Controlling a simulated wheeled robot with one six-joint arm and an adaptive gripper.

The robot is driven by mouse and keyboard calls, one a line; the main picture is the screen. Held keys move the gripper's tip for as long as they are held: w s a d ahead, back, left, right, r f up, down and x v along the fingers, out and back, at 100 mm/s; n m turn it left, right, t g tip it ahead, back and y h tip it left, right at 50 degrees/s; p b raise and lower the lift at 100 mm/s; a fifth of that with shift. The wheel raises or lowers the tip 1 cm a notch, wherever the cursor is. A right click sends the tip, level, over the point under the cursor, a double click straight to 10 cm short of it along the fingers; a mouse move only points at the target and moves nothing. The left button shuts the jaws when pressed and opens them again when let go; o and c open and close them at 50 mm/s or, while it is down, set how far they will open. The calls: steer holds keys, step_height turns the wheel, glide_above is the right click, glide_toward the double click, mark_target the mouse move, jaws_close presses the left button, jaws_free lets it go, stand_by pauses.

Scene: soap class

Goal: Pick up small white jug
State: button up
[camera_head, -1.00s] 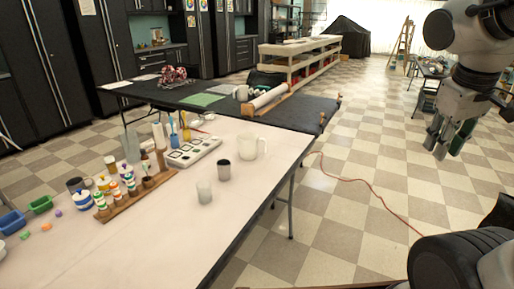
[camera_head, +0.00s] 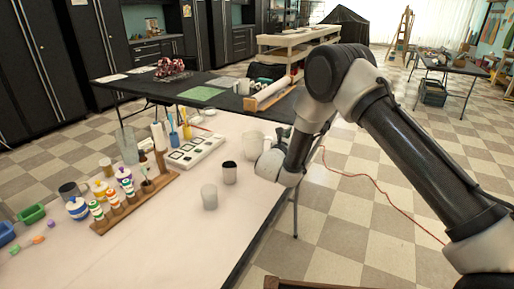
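The small white jug (camera_head: 252,144) stands upright near the right edge of the pale table (camera_head: 150,245), with its right side close to my wrist in the picture. My arm reaches in from the right, and its wrist end is just right of the jug. My gripper (camera_head: 284,132) is mostly hidden behind my own arm links; only a small dark part seems to show. I cannot see its fingertips, whether they are apart, or whether they touch the jug.
A dark grey cup (camera_head: 229,173) and a whitish cup (camera_head: 209,197) stand in front of the jug. A dark table (camera_head: 225,98) stands behind.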

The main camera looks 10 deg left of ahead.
mark_target(257, 146)
steer(key=s+a+f+n+y, duration=0.1)
steer(key=a+f, duration=0.1)
steer(key=a+f+n+y, duration=0.1)
steer(key=a+f, duration=0.2)
steer(key=s+a+f+n+y, duration=0.1)
steer(key=a+f+n+y, duration=0.1)
steer(key=f, duration=0.1)
steer(key=shift+s+a+f+t, duration=0.1)
steer(key=shift+s+a+t, duration=0.2)
steer(key=shift+s+t, duration=0.1)
steer(key=shift+w+a+f, duration=0.15)
steer(key=shift+w+f, duration=0.05)
steer(key=shift+w, duration=0.15)
steer(key=w, duration=0.6)
steer(key=shift+w+r, duration=0.2)
steer(key=shift+w, duration=0.15)
steer(key=shift+c, duration=0.3)
jaws_close()
